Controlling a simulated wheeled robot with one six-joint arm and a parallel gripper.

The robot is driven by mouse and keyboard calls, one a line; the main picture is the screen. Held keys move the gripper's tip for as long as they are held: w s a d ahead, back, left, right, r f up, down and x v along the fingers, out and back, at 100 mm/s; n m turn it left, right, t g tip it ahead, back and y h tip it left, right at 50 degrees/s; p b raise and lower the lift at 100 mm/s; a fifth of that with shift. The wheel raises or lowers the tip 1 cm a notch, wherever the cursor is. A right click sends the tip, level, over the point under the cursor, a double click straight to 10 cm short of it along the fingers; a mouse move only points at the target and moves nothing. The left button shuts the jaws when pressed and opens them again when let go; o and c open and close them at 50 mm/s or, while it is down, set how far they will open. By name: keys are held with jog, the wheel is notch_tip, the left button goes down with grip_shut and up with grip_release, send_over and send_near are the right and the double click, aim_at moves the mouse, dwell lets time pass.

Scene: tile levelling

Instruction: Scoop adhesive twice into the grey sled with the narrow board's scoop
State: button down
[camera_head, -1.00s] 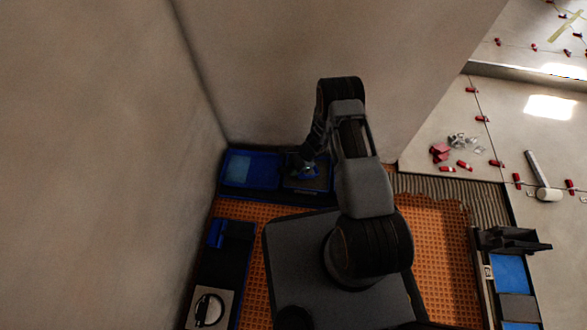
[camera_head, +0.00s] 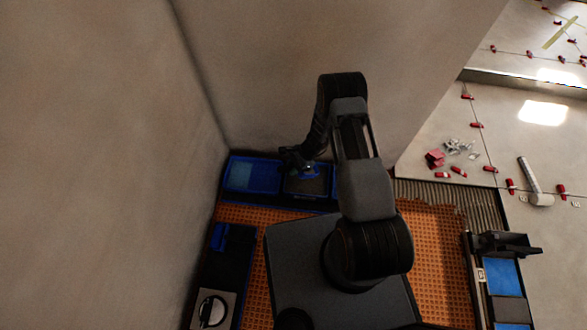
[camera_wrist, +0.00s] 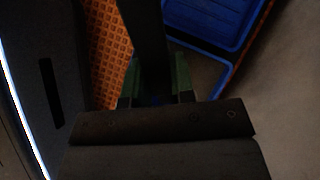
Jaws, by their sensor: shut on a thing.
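My gripper (camera_head: 298,160) is over the right part of the blue tray at the back wall. In the wrist view its green-sided fingers (camera_wrist: 155,88) are shut on a dark upright handle (camera_wrist: 148,35). A small blue piece (camera_head: 309,171) shows below the gripper; I take it for the scoop, but its lower end and any adhesive on it are hidden. The blue tray (camera_head: 252,175) has a bright blue left compartment and a dark grey right part. A dark grey open box (camera_head: 505,243), likely the sled, sits at the right on a narrow blue and grey board (camera_head: 503,277).
A dark board (camera_head: 222,268) with a blue block and a round-handled tool (camera_head: 212,310) lies along the left wall. Walls close in at left and back. A white-headed mallet (camera_head: 534,185) and red clips (camera_head: 442,173) lie on tiles at right.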

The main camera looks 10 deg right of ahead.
jog(key=shift+r+h+p, duration=0.6)
jog(key=shift+p, duration=0.2)
jog(key=h+p, duration=0.2)
jog(key=shift+r+t+p, duration=0.3)
jog(key=shift+r, duration=0.05)
jog(key=shift+h+p, duration=0.3)
jog(key=shift+p, duration=0.2)
jog(key=p, duration=0.2)
jog(key=h+p, duration=0.1)
jog(key=shift+r+h+p, duration=0.3)
jog(key=shift+p, duration=0.05)
jog(key=shift+t+h+p, duration=0.3)
jog(key=shift+p, duration=0.45)
